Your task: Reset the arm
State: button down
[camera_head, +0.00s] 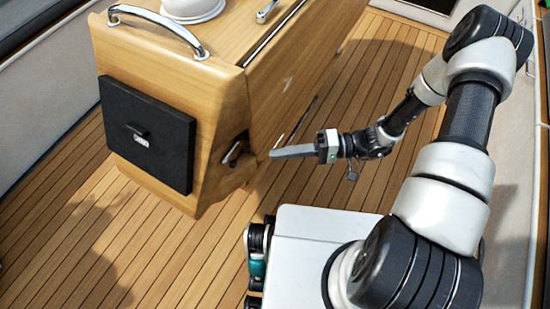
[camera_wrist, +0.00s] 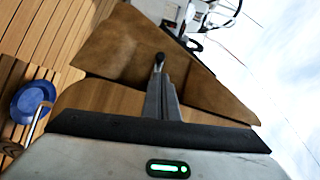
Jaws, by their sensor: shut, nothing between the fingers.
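My gripper (camera_head: 274,153) is shut and empty in the head view. Its long grey fingers point left, with the tips close to the lower corner of the wooden console (camera_head: 215,120). A small dark lever (camera_head: 231,152) sits in a recess of the console, just left of the fingertips. In the wrist view my gripper (camera_wrist: 160,75) points at a brown wooden surface, and a dark rounded knob (camera_wrist: 160,57) shows at the fingertips. I cannot tell whether the fingers touch it. My arm reaches in from the right, bent at the elbow.
The console carries a black panel (camera_head: 147,133), a chrome rail (camera_head: 160,27) and a white domed housing (camera_head: 192,8). Teak deck (camera_head: 85,235) is clear at left. Pale bench sides (camera_head: 45,105) bound the cockpit. A blue round object (camera_wrist: 33,101) shows in the wrist view.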

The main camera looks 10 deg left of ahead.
jog(key=shift+w+d, duration=0.1)
jog(key=shift+d, duration=0.4)
jog(key=s+d+r+m+t+h, duration=0.1)
jog(key=s+d+r+t+h, duration=0.15)
jog(key=d+r+h, duration=0.6)
jog(key=s+d+r+m+t+h, duration=0.1)
jog(key=s+d+r+t+h, duration=0.15)
jog(key=r, duration=1.15)
jog(key=s+d+r+m+t+h, duration=0.2)
jog(key=d+r+t+h, duration=0.3)
jog(key=r, duration=0.6)
notch_tip(320, 180, up, 21)
jog(key=d+g+p, duration=0.1)
jog(key=p, duration=1.9)
jog(key=shift+d, duration=0.15)
